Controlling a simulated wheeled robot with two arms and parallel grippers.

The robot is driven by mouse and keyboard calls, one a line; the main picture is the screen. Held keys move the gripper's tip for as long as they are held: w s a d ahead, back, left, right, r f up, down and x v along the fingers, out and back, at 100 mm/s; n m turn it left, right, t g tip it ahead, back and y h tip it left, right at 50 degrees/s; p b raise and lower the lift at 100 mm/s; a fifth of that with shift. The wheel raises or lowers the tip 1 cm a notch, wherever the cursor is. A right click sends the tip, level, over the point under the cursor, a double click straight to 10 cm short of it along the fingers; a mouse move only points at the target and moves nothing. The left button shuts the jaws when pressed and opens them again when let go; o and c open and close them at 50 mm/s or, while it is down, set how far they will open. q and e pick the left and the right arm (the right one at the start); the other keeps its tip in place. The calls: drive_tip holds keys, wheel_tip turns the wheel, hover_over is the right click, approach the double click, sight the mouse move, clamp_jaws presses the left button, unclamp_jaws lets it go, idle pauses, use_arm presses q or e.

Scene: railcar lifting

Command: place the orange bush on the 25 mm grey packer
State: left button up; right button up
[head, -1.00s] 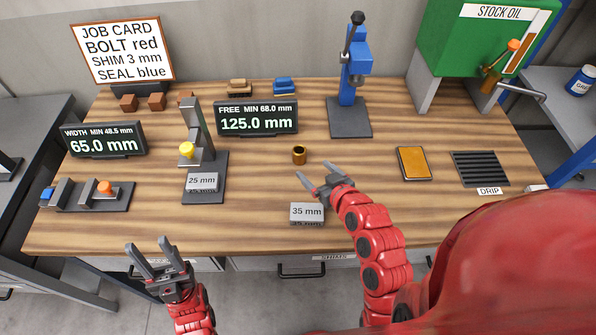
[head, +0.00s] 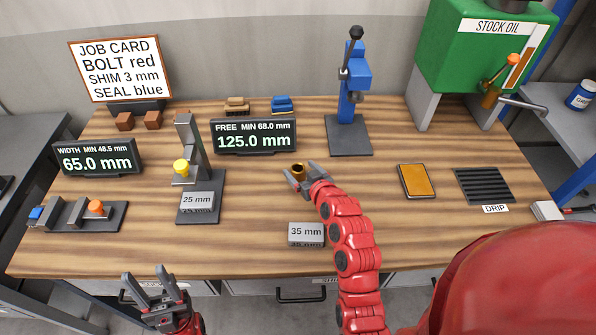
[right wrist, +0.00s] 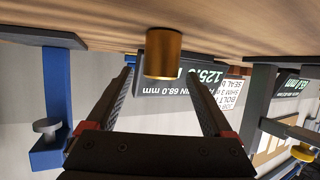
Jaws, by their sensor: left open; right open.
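The orange bush (head: 298,169), a small bronze-orange hollow cylinder, stands upright on the wooden bench. My right gripper (head: 301,176) is open, with its fingertips on either side of the bush. In the right wrist view the bush (right wrist: 163,54) shows between the ends of the two open fingers, with gaps to each side. The 25 mm grey packer (head: 198,201) lies on the dark base plate of a stand with a yellow knob, left of the bush. My left gripper (head: 143,274) is open and empty at the bench's front edge.
A 35 mm grey packer (head: 306,234) lies in front of my right gripper. A display reading 125.0 mm (head: 254,135) stands behind the bush. The blue press (head: 350,95) is at the back. Bench between bush and 25 mm packer is clear.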

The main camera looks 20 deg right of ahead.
sight(295, 165)
drive_tip(key=shift+w+a+f+p, duration=0.1)
drive_tip(key=shift+w+f+p, duration=0.25)
drive_tip(key=shift+w, duration=0.25)
drive_tip(key=p+x, duration=0.1)
drive_tip(key=x, duration=0.2)
drive_tip(key=shift+w+r, duration=0.1)
drive_tip(key=shift+w+f, duration=0.3)
drive_tip(key=shift+w, duration=0.05)
clamp_jaws()
